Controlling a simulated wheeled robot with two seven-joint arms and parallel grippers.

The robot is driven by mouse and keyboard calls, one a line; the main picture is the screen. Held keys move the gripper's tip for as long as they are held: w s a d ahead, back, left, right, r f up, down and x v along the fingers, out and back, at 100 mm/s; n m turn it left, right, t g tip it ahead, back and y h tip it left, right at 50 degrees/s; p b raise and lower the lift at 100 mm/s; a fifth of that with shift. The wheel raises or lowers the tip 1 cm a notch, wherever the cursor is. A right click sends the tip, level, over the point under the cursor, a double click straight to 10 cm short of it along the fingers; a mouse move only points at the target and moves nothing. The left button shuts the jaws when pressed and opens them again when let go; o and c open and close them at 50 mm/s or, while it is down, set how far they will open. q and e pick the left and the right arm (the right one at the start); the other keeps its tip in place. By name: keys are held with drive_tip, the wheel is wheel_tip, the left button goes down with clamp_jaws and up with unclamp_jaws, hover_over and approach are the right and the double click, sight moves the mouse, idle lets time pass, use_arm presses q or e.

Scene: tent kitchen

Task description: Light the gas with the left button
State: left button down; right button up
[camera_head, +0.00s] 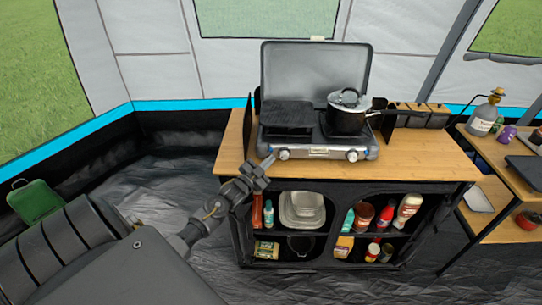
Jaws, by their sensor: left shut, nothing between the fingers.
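The gas stove (318,152) stands on the wooden counter with its grey lid (316,75) raised behind it. Its left knob (284,155) and right knob (352,156) are on the front panel. A black griddle (287,114) covers the left burner. A black pot with a lid (346,115) stands on the right burner. My left gripper (266,162) is shut and empty, its tips just left of the left knob, in front of the counter edge. I cannot tell whether the tips touch the knob. No flame shows. My right gripper is not in view.
The wooden counter (425,167) has black canisters (416,116) at its back right. Shelves below hold bottles and bowls (302,209). A side table (508,205) stands at the right. A green container (35,202) is on the floor at the left.

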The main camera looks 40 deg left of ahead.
use_arm(q)
drive_tip(key=shift+w+a, duration=0.35)
drive_tip(key=shift+w, duration=0.15)
idle(1.0)
drive_tip(key=shift+b, duration=0.3)
idle(0.5)
drive_tip(key=shift+w+a, duration=0.25)
drive_tip(key=shift+w, duration=0.05)
drive_tip(key=shift+w+a+b, duration=0.2)
drive_tip(key=shift+w+b, duration=0.15)
drive_tip(key=shift+b, duration=0.05)
idle(0.7)
idle(0.3)
drive_tip(key=shift+s+d+r+p, duration=0.2)
drive_tip(key=shift+s+p, duration=0.1)
drive_tip(key=shift+p, duration=0.1)
drive_tip(key=shift+s+d+f, duration=0.15)
drive_tip(key=shift+s+d, duration=0.15)
drive_tip(key=shift+s, duration=0.1)
